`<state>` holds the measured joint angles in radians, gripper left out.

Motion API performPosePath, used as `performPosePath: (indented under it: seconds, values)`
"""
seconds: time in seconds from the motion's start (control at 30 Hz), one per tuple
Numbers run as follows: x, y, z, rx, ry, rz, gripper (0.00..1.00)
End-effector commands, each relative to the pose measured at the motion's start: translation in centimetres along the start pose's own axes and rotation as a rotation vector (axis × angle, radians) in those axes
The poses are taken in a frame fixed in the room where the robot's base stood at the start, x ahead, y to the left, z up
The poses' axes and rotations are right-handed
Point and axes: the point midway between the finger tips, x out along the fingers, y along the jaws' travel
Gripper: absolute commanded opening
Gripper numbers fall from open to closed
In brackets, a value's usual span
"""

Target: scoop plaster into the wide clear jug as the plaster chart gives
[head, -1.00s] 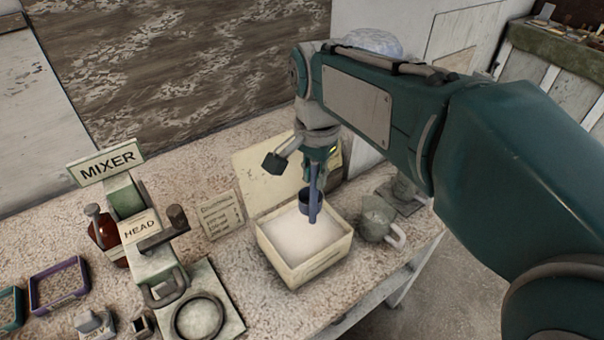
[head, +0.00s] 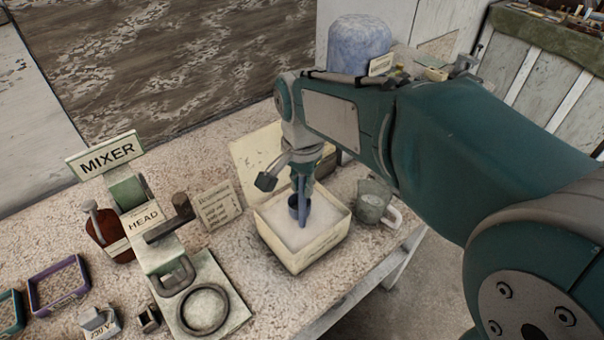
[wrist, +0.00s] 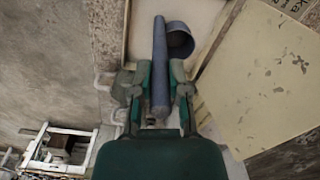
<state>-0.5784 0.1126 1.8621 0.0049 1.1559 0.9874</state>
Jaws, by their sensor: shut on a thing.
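My gripper (head: 303,178) is shut on the handle of a blue-grey scoop (head: 295,206), which hangs over the plaster box (head: 318,251). The box holds white powder, and its lid stands open behind. The scoop's cup looks low at the powder; I cannot tell whether it is in it. The wrist view shows my gripper (wrist: 162,92) around the scoop's handle, with the cup (wrist: 181,38) beside it. A clear jug (head: 371,207) with a pale handle stands right of the box. The plaster chart (head: 219,206), a small written card, stands left of the box; its lines are too small to read.
A mixer (head: 150,232) with a sign and a round ring base stands left of the box. Coloured frames (head: 58,284) lie at the far left. A blue domed thing (head: 360,45) is behind my arm. The bench's front edge passes near the jug.

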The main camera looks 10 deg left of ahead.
Motion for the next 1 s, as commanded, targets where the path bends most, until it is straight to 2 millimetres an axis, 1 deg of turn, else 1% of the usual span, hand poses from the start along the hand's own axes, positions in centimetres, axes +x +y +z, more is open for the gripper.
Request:
performPosePath:
  seconds: [0.13,0.6,0.8,1.0]
  values:
    - [1.3,0.2,-0.1,0.002,-0.002,0.000,0.00]
    - [5.3,0.0,0.1,0.001,-0.001,0.003,0.00]
    - [6.2,0.1,0.0,0.001,-0.001,0.001,0.00]
    - [6.3,0.1,0.0,0.001,0.000,0.000,0.00]
